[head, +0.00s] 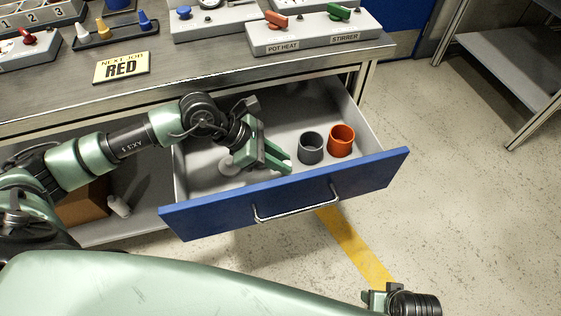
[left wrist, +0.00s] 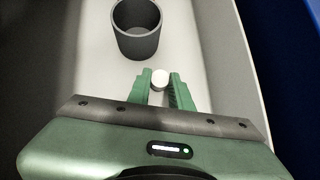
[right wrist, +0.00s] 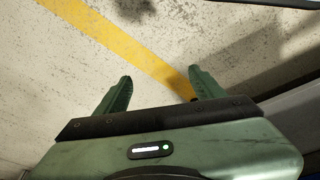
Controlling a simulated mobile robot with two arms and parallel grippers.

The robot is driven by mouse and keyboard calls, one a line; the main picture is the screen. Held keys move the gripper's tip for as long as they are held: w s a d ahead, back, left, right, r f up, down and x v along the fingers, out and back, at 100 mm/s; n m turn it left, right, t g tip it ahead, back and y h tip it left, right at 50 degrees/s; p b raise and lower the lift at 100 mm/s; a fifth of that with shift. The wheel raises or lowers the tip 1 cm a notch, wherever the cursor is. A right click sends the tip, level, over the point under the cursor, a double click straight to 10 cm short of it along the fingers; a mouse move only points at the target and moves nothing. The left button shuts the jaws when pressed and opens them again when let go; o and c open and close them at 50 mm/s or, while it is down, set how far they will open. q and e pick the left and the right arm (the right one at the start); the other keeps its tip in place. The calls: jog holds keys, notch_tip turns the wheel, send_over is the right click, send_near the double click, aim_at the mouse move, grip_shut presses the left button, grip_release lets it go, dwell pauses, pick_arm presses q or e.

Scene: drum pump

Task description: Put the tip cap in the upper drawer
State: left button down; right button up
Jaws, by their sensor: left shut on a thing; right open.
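The upper drawer (head: 370,178) stands open, with a blue front and a pale inside. My left gripper (head: 279,160) is inside the drawer space, left of the grey cup. In the left wrist view its fingers (left wrist: 160,80) are shut on a small white round piece (left wrist: 160,76), which looks like the tip cap. In the head view the fingers hide this piece. Whether it touches the drawer floor I cannot tell. My right gripper (right wrist: 159,82) is open and empty over the floor. It shows partly in the head view (head: 376,300), at the bottom right.
A grey cup (head: 311,149) and an orange cup (head: 341,140) stand in the drawer's right part. A pale round thing (head: 231,166) shows left of my left gripper. The bench top (head: 190,68) above holds a cone rack (head: 118,34), a "RED" sign (head: 121,67) and switch boxes (head: 315,33).

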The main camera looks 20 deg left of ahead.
pick_arm(q)
jog(key=shift+f, duration=0.4)
pick_arm(e)
jog(key=shift+r, duration=0.2)
pick_arm(q)
jog(key=c, duration=1.3)
grip_release()
pick_arm(e)
jog(key=shift+r, duration=0.3)
pick_arm(q)
jog(key=shift+r, duration=0.1)
jog(key=p+v, duration=0.1)
jog(key=v, duration=1.1)
pick_arm(e)
jog(key=f, duration=0.3)
jog(key=shift+s+f, duration=0.3)
jog(key=shift+f, duration=0.05)
